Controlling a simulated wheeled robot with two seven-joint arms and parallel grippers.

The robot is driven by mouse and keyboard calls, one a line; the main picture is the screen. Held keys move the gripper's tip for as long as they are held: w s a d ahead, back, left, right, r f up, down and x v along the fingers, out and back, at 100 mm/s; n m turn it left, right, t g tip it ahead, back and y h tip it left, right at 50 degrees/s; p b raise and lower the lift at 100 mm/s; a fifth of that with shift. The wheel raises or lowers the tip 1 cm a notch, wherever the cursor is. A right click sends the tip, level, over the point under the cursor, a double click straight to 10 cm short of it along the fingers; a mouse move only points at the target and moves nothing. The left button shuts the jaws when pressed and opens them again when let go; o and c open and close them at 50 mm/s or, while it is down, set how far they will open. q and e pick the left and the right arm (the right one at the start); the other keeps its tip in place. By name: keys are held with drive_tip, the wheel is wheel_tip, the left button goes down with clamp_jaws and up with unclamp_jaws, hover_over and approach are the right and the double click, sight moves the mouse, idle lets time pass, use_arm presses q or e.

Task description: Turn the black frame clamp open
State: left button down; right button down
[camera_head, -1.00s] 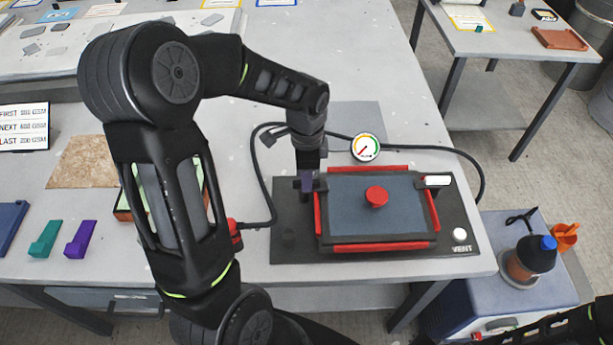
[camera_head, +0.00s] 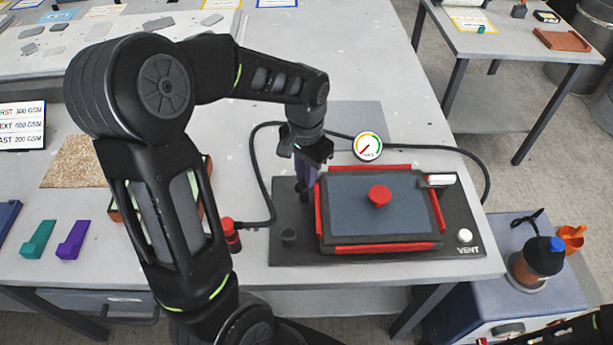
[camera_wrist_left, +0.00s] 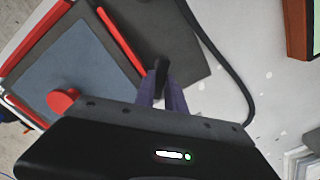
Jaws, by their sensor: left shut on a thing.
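The black frame clamp (camera_wrist_left: 161,68) shows in the left wrist view as a short dark bar between the purple fingertips of my left gripper (camera_wrist_left: 161,88). In the head view my left gripper (camera_head: 304,184) is shut at the left side of the red-edged frame (camera_head: 322,222), and its fingers and wrist mostly hide the clamp. The frame lies around a blue-grey panel (camera_head: 350,205) with a red knob (camera_head: 380,196). A white-handled clamp (camera_head: 441,180) stands at the frame's upper right corner. My right gripper is not in view.
The dark base plate (camera_head: 370,255) carries a white VENT button (camera_head: 465,236) and a small dark knob (camera_head: 289,237). A gauge (camera_head: 367,146) and black hose (camera_head: 470,158) lie behind. Teal (camera_head: 38,240) and purple (camera_head: 73,240) blocks sit left. The table behind the plate is mostly clear.

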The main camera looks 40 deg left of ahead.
use_arm(q)
drive_tip(key=n+b, duration=0.1)
drive_tip(key=n, duration=0.3)
drive_tip(key=shift+a+n, duration=0.15)
drive_tip(key=shift+n, duration=0.25)
drive_tip(key=n, duration=0.4)
drive_tip(key=shift+a+b, duration=0.1)
drive_tip(key=shift+b, duration=0.3)
drive_tip(key=c, duration=1.4)
unclamp_jaws()
drive_tip(key=shift+r, duration=0.15)
wheel_tip(320, 180, up, 8)
drive_tip(key=shift+f, duration=0.2)
drive_tip(key=shift+s, duration=0.1)
